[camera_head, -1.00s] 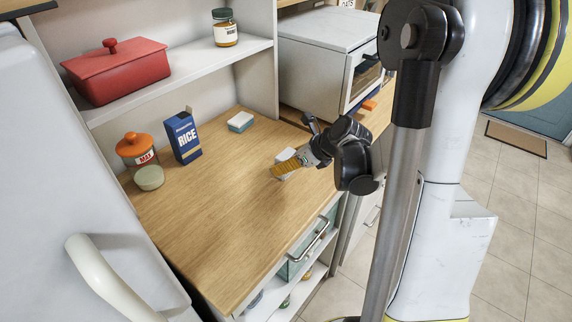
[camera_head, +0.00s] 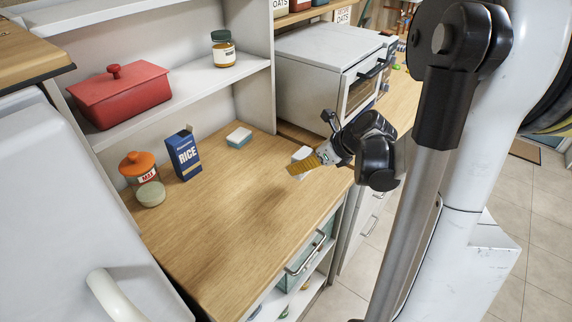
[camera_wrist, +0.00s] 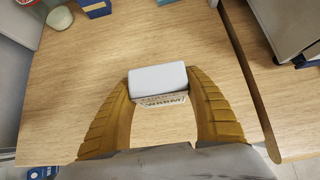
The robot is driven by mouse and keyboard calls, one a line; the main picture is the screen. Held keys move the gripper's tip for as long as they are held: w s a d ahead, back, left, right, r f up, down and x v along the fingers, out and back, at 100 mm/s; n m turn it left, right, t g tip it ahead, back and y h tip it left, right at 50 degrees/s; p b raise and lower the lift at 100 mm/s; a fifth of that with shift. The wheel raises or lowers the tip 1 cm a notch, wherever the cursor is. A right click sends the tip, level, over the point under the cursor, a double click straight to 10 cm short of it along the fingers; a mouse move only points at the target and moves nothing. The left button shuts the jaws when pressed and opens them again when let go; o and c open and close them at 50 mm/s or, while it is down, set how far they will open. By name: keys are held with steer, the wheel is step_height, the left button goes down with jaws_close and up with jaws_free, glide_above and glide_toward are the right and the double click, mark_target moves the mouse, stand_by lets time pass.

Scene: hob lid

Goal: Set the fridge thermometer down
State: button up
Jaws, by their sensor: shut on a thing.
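The fridge thermometer is a small white block (camera_wrist: 158,79) with a lettered face reading partly "WARM" in the wrist view. My gripper (camera_wrist: 160,93) is shut on it, one ribbed yellow finger on each side. In the head view the white thermometer (camera_head: 301,154) shows just beyond my yellow fingers (camera_head: 303,162), over the right part of the wooden counter (camera_head: 225,225). The fingers partly hide it there. I cannot tell whether its underside touches the counter.
At the counter's left stand a jar with an orange lid (camera_head: 137,165), a pale round item (camera_head: 151,194) and a blue rice box (camera_head: 184,154). A blue-white block (camera_head: 239,136) lies at the back. A white oven (camera_head: 325,65) stands behind right. The counter's middle and front are clear.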

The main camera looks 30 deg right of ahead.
steer(key=s+d+r+p, duration=0.2)
steer(key=s+d+r, duration=0.2)
steer(key=d, duration=0.1)
steer(key=w+a+r+b, duration=0.1)
steer(key=w+a, duration=0.4)
steer(key=a, duration=0.7)
steer(key=w+a+r+b, duration=0.1)
steer(key=w+a, duration=0.4)
steer(key=a, duration=0.7)
steer(key=shift+a+r+m, duration=0.3)
steer(key=shift+a+r, duration=0.05)
steer(key=shift+r, duration=0.45)
